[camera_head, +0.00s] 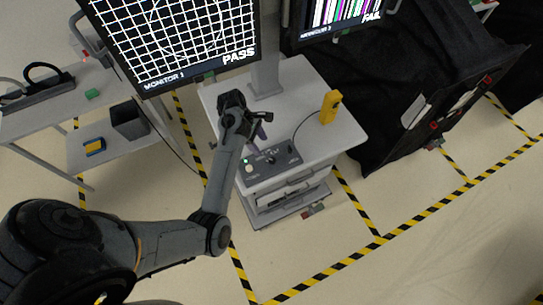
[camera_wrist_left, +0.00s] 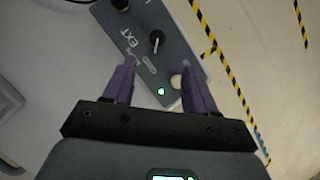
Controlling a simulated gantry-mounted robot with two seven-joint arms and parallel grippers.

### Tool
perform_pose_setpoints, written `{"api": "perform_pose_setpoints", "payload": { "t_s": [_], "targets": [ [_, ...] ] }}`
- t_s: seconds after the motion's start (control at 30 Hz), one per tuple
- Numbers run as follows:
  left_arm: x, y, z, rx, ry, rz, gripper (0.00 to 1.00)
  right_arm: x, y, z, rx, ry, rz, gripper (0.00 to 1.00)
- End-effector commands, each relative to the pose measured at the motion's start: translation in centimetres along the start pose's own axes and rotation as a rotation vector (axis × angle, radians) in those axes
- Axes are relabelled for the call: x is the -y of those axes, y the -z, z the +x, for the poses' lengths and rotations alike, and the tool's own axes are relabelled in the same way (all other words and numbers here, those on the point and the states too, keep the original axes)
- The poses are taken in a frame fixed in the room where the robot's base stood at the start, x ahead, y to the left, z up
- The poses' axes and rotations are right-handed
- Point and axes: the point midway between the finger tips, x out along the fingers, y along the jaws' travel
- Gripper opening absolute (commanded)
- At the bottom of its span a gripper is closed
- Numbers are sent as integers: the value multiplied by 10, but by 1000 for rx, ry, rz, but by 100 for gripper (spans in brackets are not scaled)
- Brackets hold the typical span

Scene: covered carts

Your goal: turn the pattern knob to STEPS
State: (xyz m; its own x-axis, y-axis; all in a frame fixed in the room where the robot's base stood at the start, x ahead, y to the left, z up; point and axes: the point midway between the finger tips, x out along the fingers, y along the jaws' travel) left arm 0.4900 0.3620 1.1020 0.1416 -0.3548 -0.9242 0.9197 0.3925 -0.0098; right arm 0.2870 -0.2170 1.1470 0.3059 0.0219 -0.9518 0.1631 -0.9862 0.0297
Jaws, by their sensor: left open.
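A grey control box (camera_head: 262,172) sits at the near edge of the white cart top. The left wrist view shows its panel (camera_wrist_left: 195,52) close up, with a black knob (camera_wrist_left: 157,41) carrying a white pointer line, the letters EXT beside it, a lit green light (camera_wrist_left: 161,91) and a pale round button (camera_wrist_left: 176,81). Other lettering is too small or hidden to read. My left gripper (camera_head: 259,133) is over the cart beside the box. Its purple fingers (camera_wrist_left: 159,64) are open and empty, with the knob ahead of and between them, apart from both. My right gripper is out of view.
Monitor 1 (camera_head: 175,40) shows a white grid and PASS; another monitor (camera_head: 335,18) shows coloured bars and FAIL. A yellow handheld device (camera_head: 329,107) stands on the cart top (camera_head: 300,78). A black covered cart (camera_head: 400,85) is at right, a grey side table (camera_head: 55,115) at left.

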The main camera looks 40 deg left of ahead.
Motion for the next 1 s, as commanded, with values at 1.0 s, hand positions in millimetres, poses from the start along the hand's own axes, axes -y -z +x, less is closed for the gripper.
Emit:
{"api": "perform_pose_setpoints", "payload": {
  "t_s": [1.0],
  "targets": [
    [-4, -3, 103, 1, -8, 6, 57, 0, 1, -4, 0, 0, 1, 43]
  ]
}}
